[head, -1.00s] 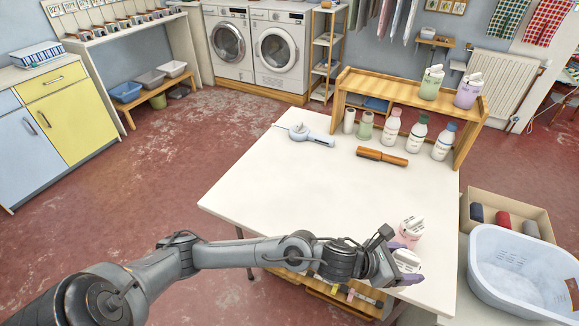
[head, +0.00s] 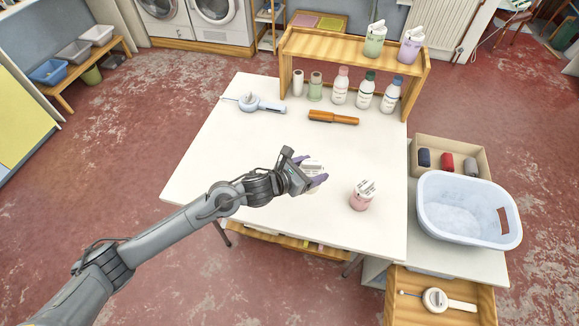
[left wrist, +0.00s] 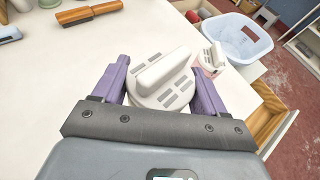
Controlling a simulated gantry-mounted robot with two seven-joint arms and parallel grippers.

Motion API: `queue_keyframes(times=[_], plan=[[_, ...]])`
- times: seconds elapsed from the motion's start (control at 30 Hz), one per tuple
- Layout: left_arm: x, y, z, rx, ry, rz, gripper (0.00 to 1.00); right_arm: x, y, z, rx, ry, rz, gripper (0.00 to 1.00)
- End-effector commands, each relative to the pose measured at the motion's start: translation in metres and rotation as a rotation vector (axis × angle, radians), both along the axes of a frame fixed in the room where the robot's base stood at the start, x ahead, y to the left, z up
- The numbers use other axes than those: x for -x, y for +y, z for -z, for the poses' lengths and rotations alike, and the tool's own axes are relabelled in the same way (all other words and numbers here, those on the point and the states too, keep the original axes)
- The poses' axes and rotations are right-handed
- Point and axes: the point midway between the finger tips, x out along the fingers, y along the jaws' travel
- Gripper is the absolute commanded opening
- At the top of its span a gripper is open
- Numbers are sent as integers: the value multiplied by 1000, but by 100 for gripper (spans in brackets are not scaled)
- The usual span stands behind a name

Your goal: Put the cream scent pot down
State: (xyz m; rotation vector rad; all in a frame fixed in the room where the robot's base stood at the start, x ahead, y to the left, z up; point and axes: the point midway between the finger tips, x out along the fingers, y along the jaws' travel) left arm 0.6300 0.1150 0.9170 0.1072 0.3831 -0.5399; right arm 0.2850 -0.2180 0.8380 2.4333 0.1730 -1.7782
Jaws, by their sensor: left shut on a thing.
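The cream scent pot (left wrist: 160,82) has a vented round lid with a raised bar and sits between the purple fingers of my left gripper (left wrist: 163,88). In the head view my left gripper (head: 318,176) is over the middle of the white table (head: 230,150), and the cream pot (head: 312,166) is mostly hidden behind it. I cannot tell whether the pot touches the table. A pink scent pot (head: 362,195) stands apart to the right, also seen in the left wrist view (left wrist: 211,60). My right gripper is not in view.
A wooden shelf (head: 350,50) carries a green pot and a purple pot. Several bottles stand under it, near a brown-handled tool (head: 333,117) and a pale blue device (head: 262,103). A laundry basket (head: 468,207) and open drawer (head: 405,308) are at right.

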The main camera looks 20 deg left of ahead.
Motion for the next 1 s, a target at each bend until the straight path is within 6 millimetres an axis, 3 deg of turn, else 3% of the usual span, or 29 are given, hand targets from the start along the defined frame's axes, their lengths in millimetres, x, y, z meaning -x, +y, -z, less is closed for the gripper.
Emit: queue_keyframes(times=[0.2, 0.4, 0.57, 0.83, 1.0], plan=[[-17, 41, 25, 0, 2, -4, 41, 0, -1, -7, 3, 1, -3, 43], [-26, 62, 40, 0, 0, -1, 41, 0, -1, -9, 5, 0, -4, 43], [-27, 66, 44, 1, 0, 0, 41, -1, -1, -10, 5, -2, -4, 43], [-27, 66, 74, 3, 3, -1, 41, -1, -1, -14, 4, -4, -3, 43], [-27, 66, 83, 1, 0, 0, 41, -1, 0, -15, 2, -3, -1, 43]])
